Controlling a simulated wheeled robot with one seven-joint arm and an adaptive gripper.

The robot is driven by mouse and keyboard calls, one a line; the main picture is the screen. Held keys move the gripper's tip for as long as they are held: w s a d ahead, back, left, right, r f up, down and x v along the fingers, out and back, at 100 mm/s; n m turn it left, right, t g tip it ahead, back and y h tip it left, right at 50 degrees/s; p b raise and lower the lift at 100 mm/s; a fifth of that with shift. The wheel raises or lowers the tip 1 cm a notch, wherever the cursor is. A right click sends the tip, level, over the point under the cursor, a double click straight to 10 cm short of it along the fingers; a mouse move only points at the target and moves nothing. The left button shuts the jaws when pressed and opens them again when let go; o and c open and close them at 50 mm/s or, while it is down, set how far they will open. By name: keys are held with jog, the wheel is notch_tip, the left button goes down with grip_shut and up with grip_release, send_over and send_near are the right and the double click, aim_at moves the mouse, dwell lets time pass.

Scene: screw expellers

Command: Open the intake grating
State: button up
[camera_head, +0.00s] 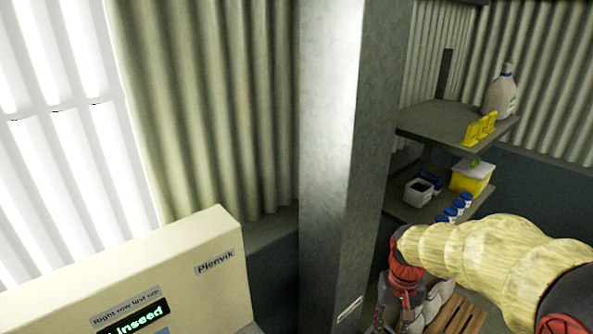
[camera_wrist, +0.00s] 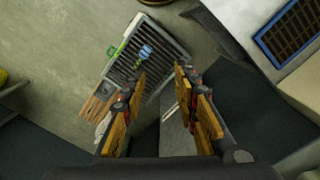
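A dark-barred grating in a blue frame (camera_wrist: 291,30) lies in a light panel at the upper right of the wrist view, cut off by the edge. Its bars look closed over the opening. A second slatted dark panel in a pale frame (camera_wrist: 150,52) shows at the upper middle, with small blue and green things on it. I cannot tell for certain which is the intake grating. My gripper (camera_wrist: 160,79) is open and empty, its yellow-orange fingers apart, pointing towards the slatted panel. It appears apart from both. No grating shows in the head view.
In the head view, a beige cabinet (camera_head: 150,262) with a lit "Linseed" display stands lower left. A grey column (camera_head: 345,130) rises in the middle. Shelves (camera_head: 440,118) at right hold a bottle (camera_head: 499,95), a yellow-sided box (camera_head: 471,178) and blue-capped containers. A wooden pallet (camera_head: 460,315) lies below.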

jog(key=s+a+r+t, duration=0.2)
jog(key=s+r+t, duration=0.1)
jog(key=s+r, duration=0.4)
jog(key=s+a+r+n+t+b, duration=0.1)
jog(key=s+a+r+t, duration=0.1)
jog(key=s+r, duration=0.5)
jog(key=shift+s+n+t, duration=0.3)
jog(key=shift+s+t, duration=0.1)
jog(key=shift+s, duration=0.8)
jog(key=shift+f, duration=0.1)
